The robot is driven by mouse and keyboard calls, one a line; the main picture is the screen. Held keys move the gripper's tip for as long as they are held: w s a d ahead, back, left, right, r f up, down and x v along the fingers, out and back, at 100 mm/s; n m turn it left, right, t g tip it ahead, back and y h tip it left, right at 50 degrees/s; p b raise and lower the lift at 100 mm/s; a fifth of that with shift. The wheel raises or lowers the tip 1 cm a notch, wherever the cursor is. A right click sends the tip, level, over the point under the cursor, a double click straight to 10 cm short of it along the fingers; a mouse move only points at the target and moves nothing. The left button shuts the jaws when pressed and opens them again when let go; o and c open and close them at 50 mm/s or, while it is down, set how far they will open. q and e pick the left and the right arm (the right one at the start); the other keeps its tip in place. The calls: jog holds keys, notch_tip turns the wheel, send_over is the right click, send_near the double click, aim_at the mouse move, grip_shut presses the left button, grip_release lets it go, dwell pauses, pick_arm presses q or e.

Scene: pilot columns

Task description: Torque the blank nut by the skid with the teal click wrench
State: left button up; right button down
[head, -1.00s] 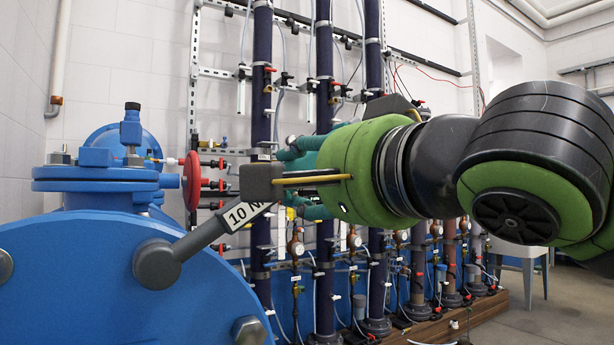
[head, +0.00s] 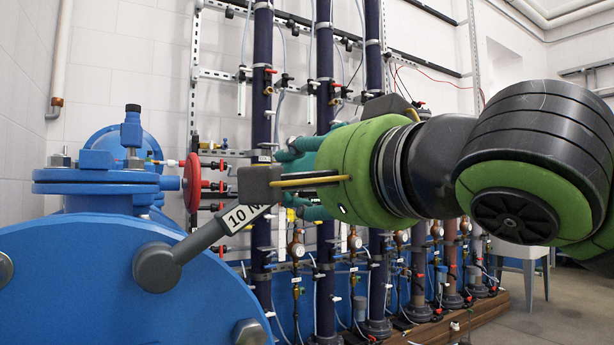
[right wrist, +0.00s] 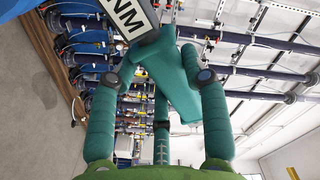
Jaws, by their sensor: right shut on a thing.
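The click wrench shows in the head view with its round grey head (head: 157,267) against the face of the blue flange (head: 90,285). Its shaft rises to the right and carries a white label (head: 245,217) reading "10 N". The nut under the wrench head is hidden, so I cannot tell how it is seated. My right gripper (right wrist: 160,78) is shut on the wrench's teal handle (right wrist: 172,80), with teal fingers on both sides of it. In the head view the green gripper body and my arm hide most of the handle. My left gripper is not in view.
Other bolts (head: 250,332) stick out of the flange near the wrench head. A blue valve body with a red handwheel (head: 192,182) stands behind it. Dark vertical columns (head: 325,90) with tubing and gauges line the wall.

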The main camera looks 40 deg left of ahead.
jog(key=shift+d, duration=0.15)
jog(key=b+v, duration=0.1)
jog(key=v, duration=0.1)
jog(key=shift+s+d, duration=0.15)
jog(key=shift+d, duration=0.2)
dwell(0.5)
jog(key=b+v, duration=0.2)
jog(key=v, duration=0.2)
jog(key=shift+s+d+r, duration=0.1)
jog(key=shift+s+d, duration=0.1)
jog(key=shift+s, duration=0.05)
dwell(0.3)
dwell(0.9)
